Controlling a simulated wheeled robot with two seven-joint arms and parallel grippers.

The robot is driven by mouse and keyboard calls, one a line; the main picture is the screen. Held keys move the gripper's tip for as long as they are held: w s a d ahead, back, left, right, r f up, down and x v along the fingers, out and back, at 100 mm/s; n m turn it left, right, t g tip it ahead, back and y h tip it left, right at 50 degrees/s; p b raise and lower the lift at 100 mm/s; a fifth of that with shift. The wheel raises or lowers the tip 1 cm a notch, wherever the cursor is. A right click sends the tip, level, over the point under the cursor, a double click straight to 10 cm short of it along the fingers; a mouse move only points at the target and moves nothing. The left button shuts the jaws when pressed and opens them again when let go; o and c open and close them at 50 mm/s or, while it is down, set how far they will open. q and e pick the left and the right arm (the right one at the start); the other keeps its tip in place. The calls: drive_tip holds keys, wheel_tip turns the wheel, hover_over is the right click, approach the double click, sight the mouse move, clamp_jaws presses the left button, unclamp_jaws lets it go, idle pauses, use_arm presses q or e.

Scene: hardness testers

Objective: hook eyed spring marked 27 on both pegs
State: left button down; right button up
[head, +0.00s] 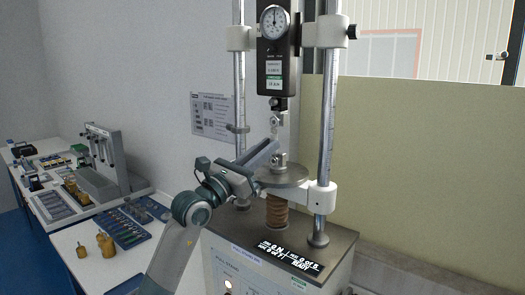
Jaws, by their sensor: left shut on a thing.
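The test stand (325,120) has a dial force gauge (274,45) with a small upper fitting (279,103) below it. A round plate (282,176) lower down carries a short lower fitting (280,160). My left gripper (273,147) reaches in from the left between the two fittings and is shut on a small metallic thing, apparently the eyed spring (275,124). It stands roughly upright, with its top close under the upper fitting. The fingers hide much of it. Its number is too small to read, and I cannot tell whether either eye is on a peg. My right gripper is not in view.
Two upright columns flank the gauge. A tan panel (430,170) stands at right.

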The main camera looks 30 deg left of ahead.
use_arm(q)
drive_tip(key=shift+w+d, duration=0.15)
drive_tip(key=shift+w, duration=0.7)
drive_tip(key=shift+w, duration=0.1)
drive_tip(key=c, duration=1.6)
unclamp_jaws()
